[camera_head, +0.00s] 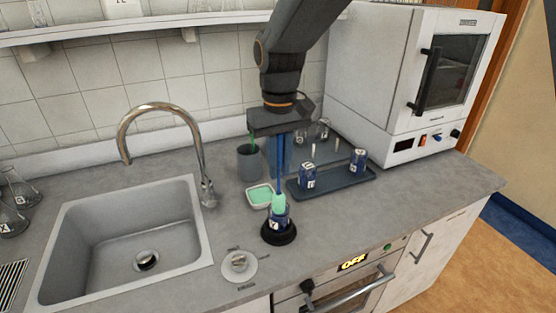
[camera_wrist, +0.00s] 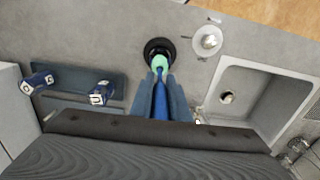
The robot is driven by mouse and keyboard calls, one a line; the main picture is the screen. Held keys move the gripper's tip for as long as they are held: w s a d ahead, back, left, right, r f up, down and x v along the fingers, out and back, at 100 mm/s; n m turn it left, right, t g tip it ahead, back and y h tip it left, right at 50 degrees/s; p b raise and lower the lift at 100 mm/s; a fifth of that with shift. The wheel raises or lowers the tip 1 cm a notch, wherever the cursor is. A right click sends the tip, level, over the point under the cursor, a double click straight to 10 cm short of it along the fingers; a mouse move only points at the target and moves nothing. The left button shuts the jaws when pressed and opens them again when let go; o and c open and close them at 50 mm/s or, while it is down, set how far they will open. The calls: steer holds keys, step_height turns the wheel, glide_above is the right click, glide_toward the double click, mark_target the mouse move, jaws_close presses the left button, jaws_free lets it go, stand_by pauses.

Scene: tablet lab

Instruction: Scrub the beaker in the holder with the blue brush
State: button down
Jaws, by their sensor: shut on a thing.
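My gripper (camera_head: 281,172) points down over the counter, shut on the handle of the blue brush (camera_head: 279,186). The brush is upright, with a mint-green head (camera_head: 278,203). The head is at the mouth of a blue-marked beaker (camera_head: 279,220); how deep it reaches inside is hard to tell. The beaker stands in the round black holder (camera_head: 279,235).
A dark tray (camera_head: 345,187) with labelled beakers stands right of the holder. A white dish of green stuff (camera_head: 250,197) and a grey cup (camera_head: 245,165) with a green-handled tool are behind-left. The sink (camera_head: 75,235) and tap (camera_head: 200,160) are left; a white disc (camera_head: 239,272) lies front-left.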

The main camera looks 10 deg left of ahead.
mark_target(278, 195)
steer(key=shift+f+b, duration=1.3)
steer(key=shift+f, duration=2.3)
steer(key=shift+s, duration=0.1)
